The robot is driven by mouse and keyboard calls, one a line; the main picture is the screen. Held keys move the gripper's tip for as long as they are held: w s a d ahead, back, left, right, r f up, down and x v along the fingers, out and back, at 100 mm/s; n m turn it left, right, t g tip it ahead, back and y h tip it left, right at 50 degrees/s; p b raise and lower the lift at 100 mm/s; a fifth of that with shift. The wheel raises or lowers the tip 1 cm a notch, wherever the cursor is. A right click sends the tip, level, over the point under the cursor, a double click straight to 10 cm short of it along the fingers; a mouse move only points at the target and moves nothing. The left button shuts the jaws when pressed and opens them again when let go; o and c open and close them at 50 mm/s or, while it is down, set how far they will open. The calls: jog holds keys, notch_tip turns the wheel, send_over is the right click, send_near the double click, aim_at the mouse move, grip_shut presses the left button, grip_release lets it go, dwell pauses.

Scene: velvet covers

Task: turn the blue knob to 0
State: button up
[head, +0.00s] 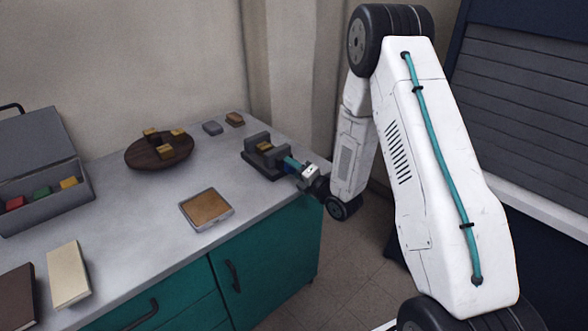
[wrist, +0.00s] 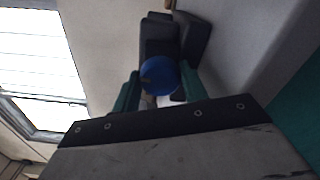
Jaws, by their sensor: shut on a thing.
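The blue knob (wrist: 158,76) is round and sits on the near end of a dark grey vise-like device (wrist: 158,32) in the wrist view. My gripper (wrist: 160,84) has its teal fingers on either side of the knob and is shut on it. In the head view, the device (head: 257,140) stands near the right end of the counter, with a yellow block (head: 264,147) between its jaws. My gripper (head: 287,166) reaches it from the right and hides most of the knob there. No scale or 0 mark can be read.
The grey counter (head: 140,222) also holds a square tray (head: 206,208), a round wooden board (head: 159,151) with yellow blocks, an open grey box (head: 47,209) with coloured blocks, and two books at the front left. Two small blocks lie behind the device. Wall stands behind.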

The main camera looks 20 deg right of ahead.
jog(key=o, duration=1)
jog(key=shift+s, duration=0.1)
jog(key=v, duration=0.7)
jog(key=shift+s+d, duration=0.15)
jog(key=shift+s, duration=0.15)
